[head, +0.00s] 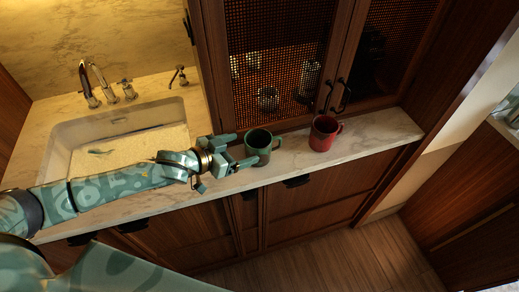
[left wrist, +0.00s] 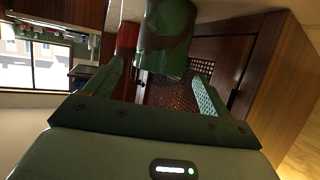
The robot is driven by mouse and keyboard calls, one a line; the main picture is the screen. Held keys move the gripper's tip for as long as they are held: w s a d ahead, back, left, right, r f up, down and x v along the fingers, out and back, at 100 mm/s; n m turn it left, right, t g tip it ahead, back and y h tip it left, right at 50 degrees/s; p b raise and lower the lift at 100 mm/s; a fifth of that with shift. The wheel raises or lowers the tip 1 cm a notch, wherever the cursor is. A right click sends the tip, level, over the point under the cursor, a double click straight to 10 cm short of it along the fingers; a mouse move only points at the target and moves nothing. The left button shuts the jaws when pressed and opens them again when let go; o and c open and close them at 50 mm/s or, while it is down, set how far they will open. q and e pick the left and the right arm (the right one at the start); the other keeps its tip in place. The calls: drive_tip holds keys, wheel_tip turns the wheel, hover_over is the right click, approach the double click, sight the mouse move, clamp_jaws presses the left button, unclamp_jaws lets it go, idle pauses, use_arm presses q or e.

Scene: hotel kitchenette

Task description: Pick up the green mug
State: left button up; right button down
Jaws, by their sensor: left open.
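The green mug (head: 262,150) stands upright on the marble counter, its handle on the right side in the head view. My left gripper (head: 243,148) is open and empty just left of the mug, its fingers pointing at it. In the left wrist view the green mug (left wrist: 166,40), with darker brownish patches, shows at the top, ahead of the spread fingers (left wrist: 160,78) and roughly between their lines. I cannot tell whether a fingertip touches it. My right gripper is not in view.
A red mug (head: 322,134) stands on the counter right of the green mug; it also shows in the left wrist view (left wrist: 127,38). The mesh-door cabinet (head: 275,60) rises behind the mugs. A sink (head: 70,145) with taps lies left. The counter (head: 385,130) is clear at the right.

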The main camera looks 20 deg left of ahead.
sight(268, 141)
use_arm(q)
drive_tip(key=b+x, duration=0.1)
drive_tip(key=x, duration=0.7)
drive_tip(key=shift+w+f, duration=0.1)
drive_tip(key=shift+a, duration=0.1)
drive_tip(key=c, duration=0.9)
